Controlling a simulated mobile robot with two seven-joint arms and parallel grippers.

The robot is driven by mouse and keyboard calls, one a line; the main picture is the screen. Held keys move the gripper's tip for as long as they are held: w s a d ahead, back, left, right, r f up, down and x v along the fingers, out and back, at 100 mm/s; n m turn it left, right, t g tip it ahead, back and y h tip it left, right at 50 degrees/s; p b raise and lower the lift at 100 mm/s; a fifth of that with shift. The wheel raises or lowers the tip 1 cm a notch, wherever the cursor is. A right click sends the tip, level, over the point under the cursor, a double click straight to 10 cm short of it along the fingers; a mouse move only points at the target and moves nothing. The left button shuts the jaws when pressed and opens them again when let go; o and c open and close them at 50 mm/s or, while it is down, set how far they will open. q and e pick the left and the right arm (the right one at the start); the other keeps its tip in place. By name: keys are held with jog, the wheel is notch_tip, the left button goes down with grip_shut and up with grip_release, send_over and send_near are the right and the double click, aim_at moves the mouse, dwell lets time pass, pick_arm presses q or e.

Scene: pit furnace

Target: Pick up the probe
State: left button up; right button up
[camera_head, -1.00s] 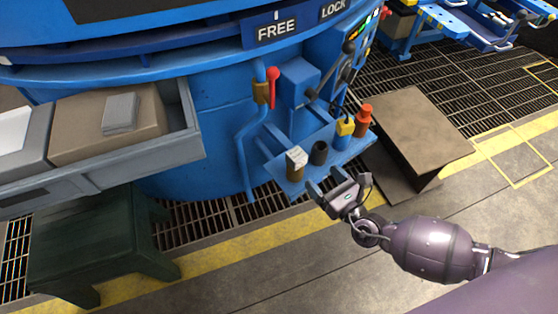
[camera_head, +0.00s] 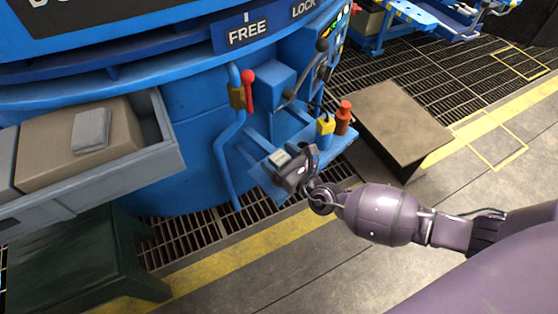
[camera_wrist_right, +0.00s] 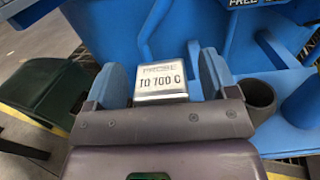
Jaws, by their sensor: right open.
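The probe (camera_head: 279,158) is a small block with a pale metal top, standing on the blue shelf (camera_head: 340,143) of the furnace. My right gripper (camera_head: 273,153) is open at the probe. In the wrist view its two blue-faced fingers (camera_wrist_right: 163,76) stand on either side of the probe, with a visible gap at the left; contact at the right is hard to tell. The probe's lower part is hidden. My left gripper is not in view.
A dark cup (camera_wrist_right: 259,95) stands close right of the fingers. A yellow block (camera_head: 325,126) and an orange-red bottle (camera_head: 343,117) stand farther right on the shelf. A red-handled valve (camera_head: 248,90) and pipe rise behind. A grey drawer (camera_head: 165,150) juts out at left.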

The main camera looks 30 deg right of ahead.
jog(key=shift+x, duration=0.8)
jog(key=shift+c, duration=0.2)
jog(key=c, duration=1)
jog(key=shift+c, duration=0.2)
